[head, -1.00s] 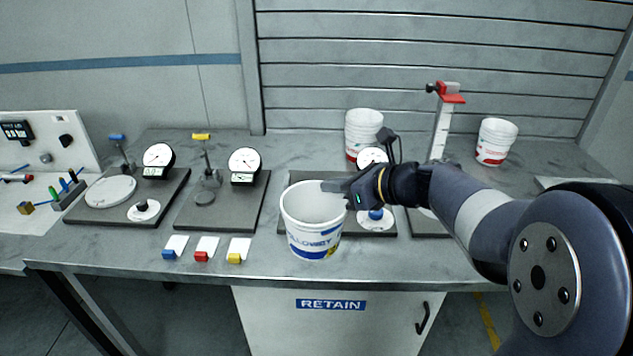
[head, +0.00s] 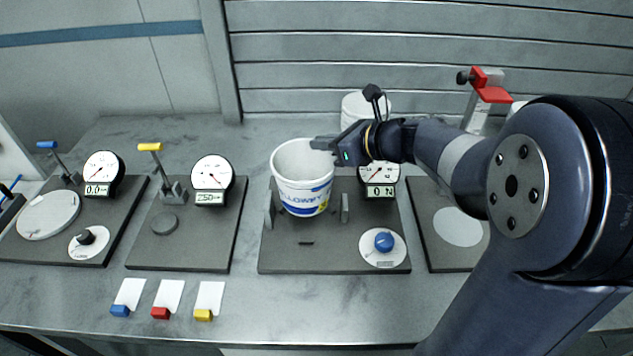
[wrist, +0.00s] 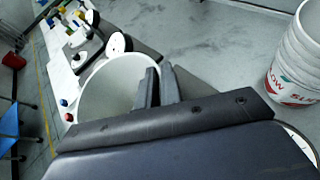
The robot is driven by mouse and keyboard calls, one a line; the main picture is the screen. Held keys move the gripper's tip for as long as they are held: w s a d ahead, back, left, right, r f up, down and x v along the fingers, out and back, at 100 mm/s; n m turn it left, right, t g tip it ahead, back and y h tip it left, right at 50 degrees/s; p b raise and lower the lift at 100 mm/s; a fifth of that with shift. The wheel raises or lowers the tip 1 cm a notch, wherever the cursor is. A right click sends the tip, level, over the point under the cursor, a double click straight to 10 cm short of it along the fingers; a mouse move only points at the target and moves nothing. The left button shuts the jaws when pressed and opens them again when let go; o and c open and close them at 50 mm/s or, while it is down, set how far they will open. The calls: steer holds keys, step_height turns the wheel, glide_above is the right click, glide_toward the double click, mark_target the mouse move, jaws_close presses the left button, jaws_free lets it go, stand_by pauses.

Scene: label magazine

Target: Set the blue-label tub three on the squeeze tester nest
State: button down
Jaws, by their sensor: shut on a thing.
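The white tub with the blue label (head: 304,185) is upright at the centre of the head view. My gripper (head: 330,144) is shut on the right side of its rim; the wrist view shows the tub's open mouth (wrist: 105,92) beside the fingers (wrist: 152,88). The squeeze tester (head: 280,255) is a dark plate with two upright jaws, a gauge (head: 380,175) and a blue knob (head: 384,241). The tub is over the space between the left jaw (head: 269,210) and right jaw (head: 344,208). I cannot tell whether its base touches the plate.
Two other testers, with a yellow lever (head: 149,147) and a blue lever (head: 46,145), stand left. A red-topped stand (head: 490,88) is right. White tubs (head: 357,107) stand behind my arm; the wrist view shows a red-label stack (wrist: 294,75). Cards with coloured blocks (head: 161,312) lie in front.

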mark_target(324, 168)
step_height(324, 168, down, 7)
steer(key=shift+r+b, duration=0.1)
steer(key=shift+b, duration=0.25)
steer(key=c, duration=1.6)
jaws_free()
steer(key=v, duration=1.2)
